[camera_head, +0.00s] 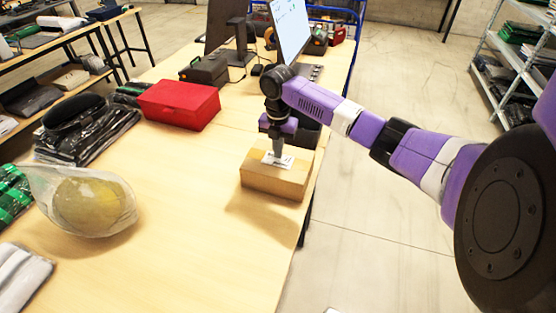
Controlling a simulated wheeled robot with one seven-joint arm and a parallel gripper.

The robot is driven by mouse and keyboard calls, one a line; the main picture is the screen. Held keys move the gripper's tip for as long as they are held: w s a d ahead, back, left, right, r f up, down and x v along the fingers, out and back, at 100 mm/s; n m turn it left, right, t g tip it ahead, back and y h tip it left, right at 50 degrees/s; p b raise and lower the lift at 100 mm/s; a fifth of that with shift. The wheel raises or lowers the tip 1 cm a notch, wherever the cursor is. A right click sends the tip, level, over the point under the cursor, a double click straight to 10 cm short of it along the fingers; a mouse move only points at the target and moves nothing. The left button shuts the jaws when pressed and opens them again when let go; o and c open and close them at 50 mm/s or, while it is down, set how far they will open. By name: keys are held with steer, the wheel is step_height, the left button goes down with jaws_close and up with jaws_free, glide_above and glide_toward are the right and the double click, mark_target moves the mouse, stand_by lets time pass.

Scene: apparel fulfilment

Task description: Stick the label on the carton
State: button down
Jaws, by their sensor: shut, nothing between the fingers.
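The carton (262,183) is a plain brown box on the wooden table, near its right edge. The white label (284,163) with dark print lies on the carton's top face. My gripper (276,161) points straight down over the carton, shut, with its tips at or just above the label. The fingers hide part of the label. I cannot tell whether the tips touch it.
A clear bag with a yellowish item (88,205) lies at the left. A monitor (290,30) stands behind. The table's front middle (190,260) is clear.

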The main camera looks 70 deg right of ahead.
steer(key=shift+f, duration=0.8)
stand_by(1.7)
steer(key=shift+r, duration=0.1)
step_height(320, 180, up, 8)
steer(key=p, duration=0.6)
stand_by(0.8)
